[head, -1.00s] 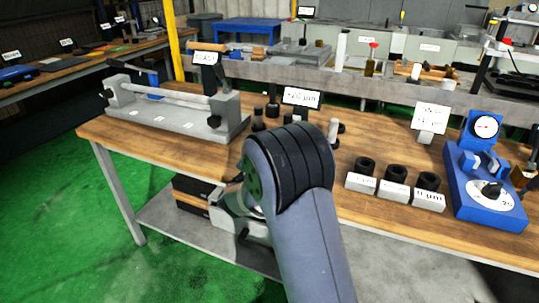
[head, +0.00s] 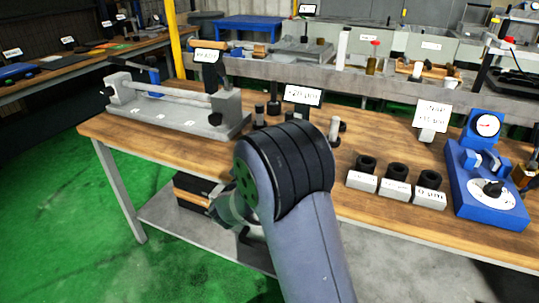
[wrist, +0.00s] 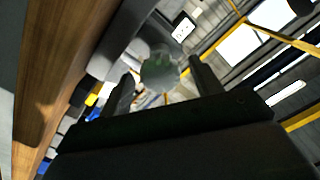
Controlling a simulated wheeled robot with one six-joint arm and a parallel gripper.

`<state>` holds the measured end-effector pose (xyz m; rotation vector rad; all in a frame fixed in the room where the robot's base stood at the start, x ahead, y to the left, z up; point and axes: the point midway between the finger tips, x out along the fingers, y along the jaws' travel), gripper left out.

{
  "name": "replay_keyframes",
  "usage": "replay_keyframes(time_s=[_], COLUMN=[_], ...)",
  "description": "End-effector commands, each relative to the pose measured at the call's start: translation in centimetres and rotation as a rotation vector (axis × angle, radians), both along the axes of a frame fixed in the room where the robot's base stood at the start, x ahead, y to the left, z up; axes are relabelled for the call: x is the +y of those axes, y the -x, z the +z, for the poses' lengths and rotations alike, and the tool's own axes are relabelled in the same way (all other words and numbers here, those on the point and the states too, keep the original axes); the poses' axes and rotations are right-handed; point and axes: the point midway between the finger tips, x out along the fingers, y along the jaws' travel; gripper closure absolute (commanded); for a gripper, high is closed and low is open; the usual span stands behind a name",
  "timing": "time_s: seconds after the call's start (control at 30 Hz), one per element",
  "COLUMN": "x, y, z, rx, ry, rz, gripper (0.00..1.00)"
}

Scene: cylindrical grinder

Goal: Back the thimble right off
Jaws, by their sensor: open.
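In the wrist view my gripper (wrist: 160,69) is open, with its two dark fingers apart. A round grey-green end face (wrist: 160,74) shows between the fingertips. It looks like the end of the thimble, but I cannot be sure, nor tell whether the fingers touch it. In the head view my own arm covers the middle of the bench's front edge, and the gripper is hidden. A grey bench fixture (head: 160,117) with a long horizontal bar stands at the bench's left end. A blue gauge stand (head: 468,191) with a round dial stands at the right.
The wooden bench (head: 125,137) runs across the view. Several black rings sit on labelled grey blocks (head: 395,189) right of my arm. Small dark cylinders and a sign (head: 303,95) stand behind my arm. The green floor (head: 65,220) at the left is clear.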

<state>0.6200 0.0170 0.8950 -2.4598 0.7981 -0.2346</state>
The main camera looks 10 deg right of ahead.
Motion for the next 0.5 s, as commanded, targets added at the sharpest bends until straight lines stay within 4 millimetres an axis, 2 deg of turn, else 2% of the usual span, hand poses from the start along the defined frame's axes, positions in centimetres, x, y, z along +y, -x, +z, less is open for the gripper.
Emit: replay_keyframes(time_s=[0.2, 0.33, 0.5], x=[2.6, 3.5, 3.9], y=[3.5, 4.8, 5.4], z=[0.0, 0.0, 0.0], rx=[-0.001, 0.000, 0.001], ry=[0.000, 0.001, 0.000], rz=[0.003, 0.002, -0.001], gripper=[0.39, 0.39, 0.39])
